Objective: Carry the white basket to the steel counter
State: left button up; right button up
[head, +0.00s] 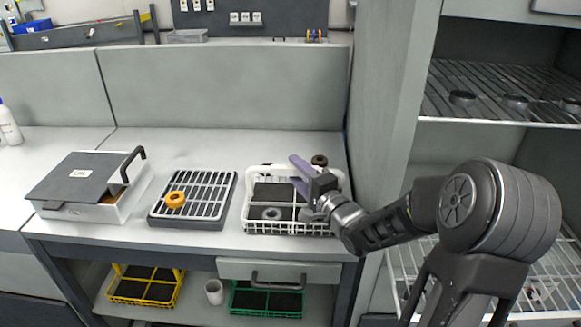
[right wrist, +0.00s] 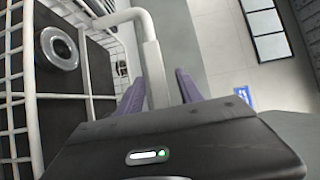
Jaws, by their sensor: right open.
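The white basket (head: 250,213) stands upright on the right end of the grey worktop (head: 200,243). A grey ring lies inside it on a dark base. My right gripper (head: 294,172) is over the basket's right part, with its purple fingers apart. In the right wrist view the white basket (right wrist: 28,100) fills the left side. A white bar of it (right wrist: 154,72) shows between the two fingers of my right gripper (right wrist: 160,88); I cannot tell whether they touch it. My left gripper is not in view. I cannot tell which surface is the steel counter.
A black tray with a grey rack (head: 212,185) and an orange ring (head: 175,200) stands left of the basket. A lidded box (head: 85,180) is farther left. Yellow (head: 148,300) and green (head: 265,312) baskets sit below. A cabinet wall (head: 385,100) and wire shelves (head: 500,80) stand right.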

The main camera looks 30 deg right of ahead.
jog(key=s, duration=0.8)
jog(key=shift+a, duration=0.25)
jog(key=shift+f, duration=0.1)
